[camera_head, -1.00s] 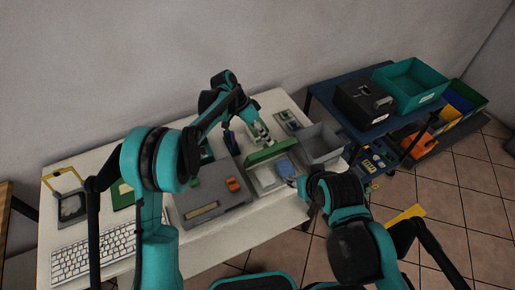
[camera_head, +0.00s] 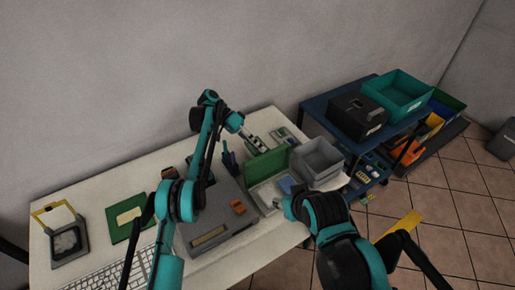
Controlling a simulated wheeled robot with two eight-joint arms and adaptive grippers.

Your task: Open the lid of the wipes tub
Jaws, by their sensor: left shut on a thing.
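The wipes tub (camera_head: 258,197) is a pale, low box near the right front of the table. Its green lid (camera_head: 267,165) stands raised along the back edge, and a pale inside and a blue patch (camera_head: 286,185) show. My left gripper (camera_head: 259,147) reaches in from the left to the lid's top edge and is shut on it; the contact is small in the picture. My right gripper (camera_head: 282,203) is at the tub's front right corner. My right arm mostly hides it, so its fingers cannot be made out.
A grey bin (camera_head: 318,158) stands just right of the tub. A grey device (camera_head: 212,228) with an orange part lies left of it. A keyboard (camera_head: 108,278) and green board (camera_head: 125,215) are farther left. A blue cart (camera_head: 322,105) stands beyond the table's right end.

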